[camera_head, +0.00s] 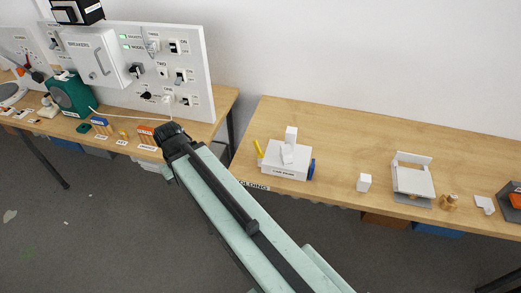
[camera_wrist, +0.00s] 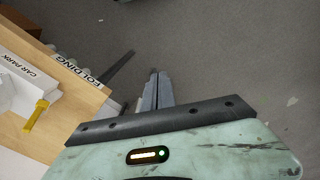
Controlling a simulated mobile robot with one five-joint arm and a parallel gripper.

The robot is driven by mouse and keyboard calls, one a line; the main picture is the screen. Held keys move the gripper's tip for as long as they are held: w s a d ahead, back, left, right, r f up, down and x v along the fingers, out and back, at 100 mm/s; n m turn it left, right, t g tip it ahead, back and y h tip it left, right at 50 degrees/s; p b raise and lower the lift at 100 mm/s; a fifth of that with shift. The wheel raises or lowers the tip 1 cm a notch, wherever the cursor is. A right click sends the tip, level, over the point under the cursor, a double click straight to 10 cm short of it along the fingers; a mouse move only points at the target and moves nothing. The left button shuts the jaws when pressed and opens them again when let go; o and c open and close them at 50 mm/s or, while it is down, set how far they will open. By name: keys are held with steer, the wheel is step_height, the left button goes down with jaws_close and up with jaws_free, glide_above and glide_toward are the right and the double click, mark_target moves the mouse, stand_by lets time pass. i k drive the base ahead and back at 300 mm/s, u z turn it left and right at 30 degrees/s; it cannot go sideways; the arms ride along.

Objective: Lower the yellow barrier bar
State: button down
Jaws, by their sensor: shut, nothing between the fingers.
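The yellow barrier bar (camera_head: 258,148) stands at the left side of the white car park block (camera_head: 287,160) on the right-hand table. It is raised and tilted in the head view. In the wrist view the yellow bar (camera_wrist: 37,114) is at the left, beside the "CAR PARK" label. My gripper (camera_wrist: 157,74) is shut and empty. It points over the grey floor, to the right of the table edge in the wrist view, well apart from the bar. In the head view my arm's dark end is left of the bar, near the gap between the tables; the fingers are not clear there.
A second table on the left bears a white breaker panel (camera_head: 140,70) and a green device (camera_head: 69,95). On the right-hand table (camera_head: 335,140), a small white block (camera_head: 364,182) and a white folding piece (camera_head: 413,178) stand right of the car park. A gap separates the tables.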

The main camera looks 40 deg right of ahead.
mark_target(259, 154)
steer(key=u, duration=0.9)
steer(key=k, duration=0.6)
steer(key=z, duration=0.3)
steer(key=i, duration=1)
